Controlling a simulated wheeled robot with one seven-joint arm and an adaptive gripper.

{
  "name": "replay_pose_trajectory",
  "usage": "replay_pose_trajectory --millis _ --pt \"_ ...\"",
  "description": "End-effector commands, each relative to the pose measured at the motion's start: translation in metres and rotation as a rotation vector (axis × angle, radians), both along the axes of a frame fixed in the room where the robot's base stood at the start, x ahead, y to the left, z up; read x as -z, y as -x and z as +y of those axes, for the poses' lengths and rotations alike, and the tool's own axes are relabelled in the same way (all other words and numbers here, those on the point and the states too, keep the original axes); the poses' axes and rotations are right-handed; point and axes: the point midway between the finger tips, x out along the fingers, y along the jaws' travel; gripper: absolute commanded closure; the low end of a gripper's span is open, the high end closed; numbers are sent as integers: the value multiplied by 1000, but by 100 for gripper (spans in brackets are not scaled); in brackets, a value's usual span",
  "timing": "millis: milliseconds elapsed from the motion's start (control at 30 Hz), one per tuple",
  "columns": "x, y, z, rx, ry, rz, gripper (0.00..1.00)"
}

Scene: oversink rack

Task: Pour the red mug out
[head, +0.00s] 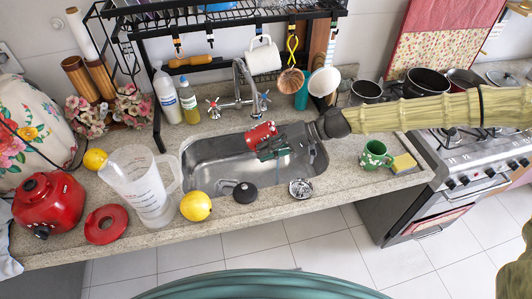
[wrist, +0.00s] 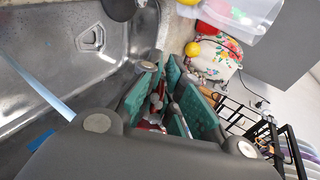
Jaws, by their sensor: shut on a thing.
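The red mug (head: 261,134) is in my gripper (head: 272,151), held above the steel sink basin (head: 215,163) in the head view. My gripper's teal fingers are shut on the mug, reaching in from the right. The mug looks tilted, but its mouth and contents cannot be made out. In the wrist view only bits of the red mug (wrist: 153,108) show between the teal fingers (wrist: 165,104); most of it is hidden. The basin (wrist: 40,75) also shows there.
The faucet (head: 239,85) stands behind the sink, under a black overhead rack (head: 190,20) with a hanging white mug (head: 263,56). A measuring jug (head: 145,185) and a lemon (head: 195,206) stand left. A green mug (head: 375,155) and sponge (head: 403,163) sit right.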

Motion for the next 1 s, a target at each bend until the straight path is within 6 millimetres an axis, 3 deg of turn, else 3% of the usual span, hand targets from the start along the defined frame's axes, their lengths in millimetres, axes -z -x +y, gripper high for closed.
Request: replay_pose_trajectory --millis 1000 --pt "7 0 0 -5 -119 14 100"
